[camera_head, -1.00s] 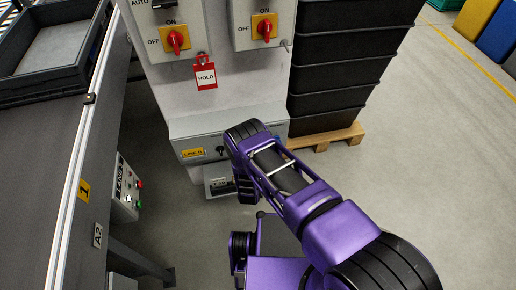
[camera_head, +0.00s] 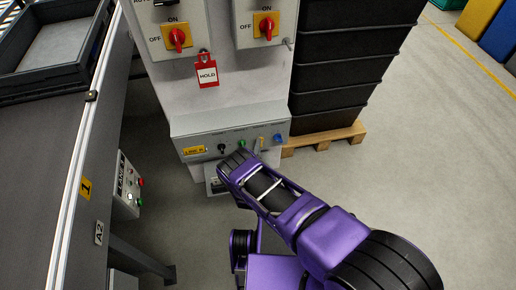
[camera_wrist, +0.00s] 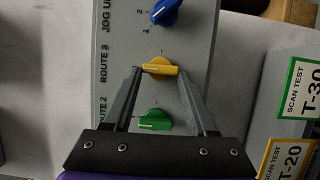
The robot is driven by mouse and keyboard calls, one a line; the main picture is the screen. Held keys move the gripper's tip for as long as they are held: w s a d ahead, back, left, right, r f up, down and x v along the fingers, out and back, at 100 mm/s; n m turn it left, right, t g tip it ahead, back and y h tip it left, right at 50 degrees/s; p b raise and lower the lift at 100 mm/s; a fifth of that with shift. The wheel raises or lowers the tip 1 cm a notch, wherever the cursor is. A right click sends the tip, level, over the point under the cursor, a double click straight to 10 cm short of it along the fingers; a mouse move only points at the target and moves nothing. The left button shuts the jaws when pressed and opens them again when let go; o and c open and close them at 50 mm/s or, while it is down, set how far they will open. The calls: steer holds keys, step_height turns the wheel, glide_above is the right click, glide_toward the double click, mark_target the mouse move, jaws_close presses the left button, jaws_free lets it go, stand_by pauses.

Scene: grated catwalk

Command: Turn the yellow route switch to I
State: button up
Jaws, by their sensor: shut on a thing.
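The yellow route switch (camera_wrist: 160,65) is in the upper middle of the wrist view, beside the lettering ROUTE 3. Its handle lies across the picture, with a pale line toward its left end. My gripper (camera_wrist: 159,71) has one fingertip at each end of the handle and is shut on it. The switch also shows in the head view (camera_head: 261,143), on the sloped grey panel (camera_head: 183,127). The fingers are hidden there behind my purple arm. The position marks are too small to read.
A green switch (camera_wrist: 155,120) lies between my fingers, nearer the palm. A blue switch (camera_wrist: 166,11) is beyond the fingertips. A black switch (camera_head: 222,148) is left on the panel. Red rotary switches (camera_head: 179,38) and a HOLD tag (camera_head: 207,75) are above. Black crates (camera_head: 345,70) stand right.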

stand_by(0.3)
steer(key=o, duration=1.4)
steer(key=shift+c, duration=0.2)
